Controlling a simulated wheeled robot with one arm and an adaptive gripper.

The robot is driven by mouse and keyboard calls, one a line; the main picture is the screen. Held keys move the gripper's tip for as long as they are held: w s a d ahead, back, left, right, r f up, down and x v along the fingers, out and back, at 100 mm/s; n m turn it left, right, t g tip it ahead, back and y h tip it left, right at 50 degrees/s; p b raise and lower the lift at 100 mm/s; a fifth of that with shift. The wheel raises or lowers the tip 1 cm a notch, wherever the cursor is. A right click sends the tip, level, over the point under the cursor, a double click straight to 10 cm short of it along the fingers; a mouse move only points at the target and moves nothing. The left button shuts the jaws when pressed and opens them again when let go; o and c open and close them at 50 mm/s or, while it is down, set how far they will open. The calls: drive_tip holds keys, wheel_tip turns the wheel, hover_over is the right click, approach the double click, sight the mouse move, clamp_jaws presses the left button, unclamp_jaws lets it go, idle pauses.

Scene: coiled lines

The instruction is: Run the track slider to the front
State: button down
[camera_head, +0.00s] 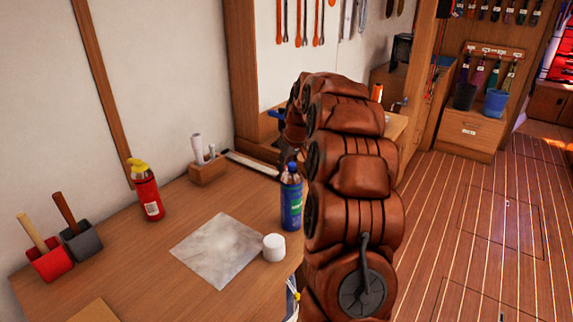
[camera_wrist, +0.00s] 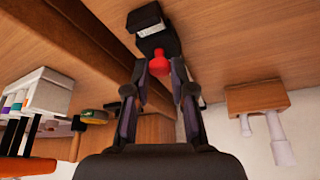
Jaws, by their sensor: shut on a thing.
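The track slider is a black block (camera_wrist: 158,38) with a pale label and a red knob (camera_wrist: 158,66), at the top middle of the wrist view. My gripper (camera_wrist: 159,72) has its two dark fingers closed on the sides of the red knob. In the head view a pale and dark strip (camera_head: 252,163), which looks like the track, lies along the back of the wooden bench. My brown arm hides its right part there, and the slider and gripper cannot be made out clearly.
A blue bottle (camera_head: 291,200) stands close beside my arm, with a white jar (camera_head: 274,247) and a grey sheet (camera_head: 218,249) nearby. A wooden holder with white rolls (camera_head: 207,171) and a red yellow-capped bottle (camera_head: 145,190) stand further left. Floor is clear at right.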

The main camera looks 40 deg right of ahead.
drive_tip(key=c, duration=1)
unclamp_jaws()
drive_tip(key=v, duration=1.2)
drive_tip(key=shift+w, duration=0.1)
